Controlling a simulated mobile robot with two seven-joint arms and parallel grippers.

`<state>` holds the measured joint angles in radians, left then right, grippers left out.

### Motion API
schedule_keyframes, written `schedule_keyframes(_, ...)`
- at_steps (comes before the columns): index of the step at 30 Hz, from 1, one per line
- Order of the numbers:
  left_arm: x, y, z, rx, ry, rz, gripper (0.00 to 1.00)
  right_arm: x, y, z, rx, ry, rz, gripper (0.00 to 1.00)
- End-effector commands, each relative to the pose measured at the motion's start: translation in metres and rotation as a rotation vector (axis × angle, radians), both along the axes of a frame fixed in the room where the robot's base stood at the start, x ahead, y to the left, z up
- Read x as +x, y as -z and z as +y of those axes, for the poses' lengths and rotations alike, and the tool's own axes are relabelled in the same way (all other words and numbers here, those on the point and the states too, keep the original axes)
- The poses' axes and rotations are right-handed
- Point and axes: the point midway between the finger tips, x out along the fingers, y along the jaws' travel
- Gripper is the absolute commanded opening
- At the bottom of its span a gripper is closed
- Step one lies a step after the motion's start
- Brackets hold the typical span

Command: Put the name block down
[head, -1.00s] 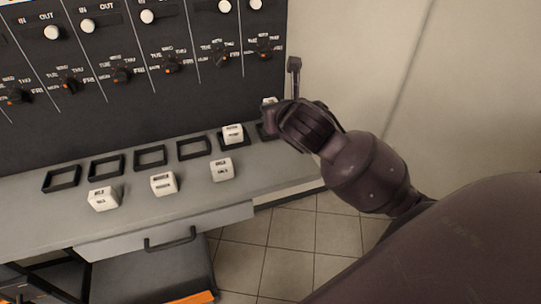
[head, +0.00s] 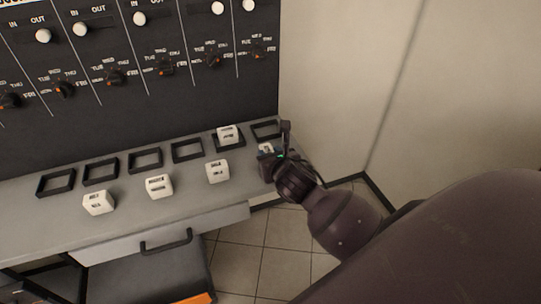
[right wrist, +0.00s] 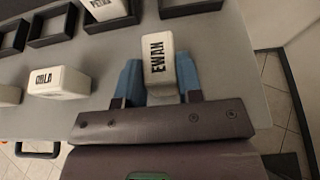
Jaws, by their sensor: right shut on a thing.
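The white name block marked EWAN (right wrist: 159,58) is between the blue fingertips of my right gripper (right wrist: 160,84) in the right wrist view. My right gripper is shut on it. In the head view a small white part of this block (head: 265,148) shows past my right gripper (head: 270,162), at the right end of the grey shelf (head: 130,222). It is just in front of the empty rightmost black frame (head: 266,123). I cannot tell whether the block touches the shelf. My left gripper is not in view.
Another white block (head: 228,133) sits in the neighbouring frame. Loose white blocks stand in front of the frames, one (head: 217,171) nearest my gripper; it reads like ORLA in the wrist view (right wrist: 58,81). The frames farther left are empty. The dark panel (head: 120,120) rises behind.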

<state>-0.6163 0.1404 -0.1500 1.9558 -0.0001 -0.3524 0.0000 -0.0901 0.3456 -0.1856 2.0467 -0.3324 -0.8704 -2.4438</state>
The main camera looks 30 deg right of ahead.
Motion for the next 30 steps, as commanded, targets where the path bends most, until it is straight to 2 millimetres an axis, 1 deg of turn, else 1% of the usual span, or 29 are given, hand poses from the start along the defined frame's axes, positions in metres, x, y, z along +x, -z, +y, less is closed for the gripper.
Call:
schedule_keyframes(14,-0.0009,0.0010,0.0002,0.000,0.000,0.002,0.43,0.0000,0.0059,-0.0004,-0.003,0.000,0.000,0.10)
schedule_keyframes(15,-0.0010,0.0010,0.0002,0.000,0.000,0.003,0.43,-0.0001,0.0055,-0.0003,-0.002,0.000,0.000,0.40)
schedule_keyframes(19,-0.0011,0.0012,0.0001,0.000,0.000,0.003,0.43,-0.0001,0.0055,-0.0002,-0.002,0.001,-0.001,0.59)
schedule_keyframes(26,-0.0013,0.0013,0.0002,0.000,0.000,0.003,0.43,-0.0001,0.0054,-0.0001,-0.002,0.001,-0.001,0.59)
schedule_keyframes(30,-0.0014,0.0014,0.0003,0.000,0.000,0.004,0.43,-0.0005,0.0008,0.0003,0.002,0.000,-0.001,0.59)
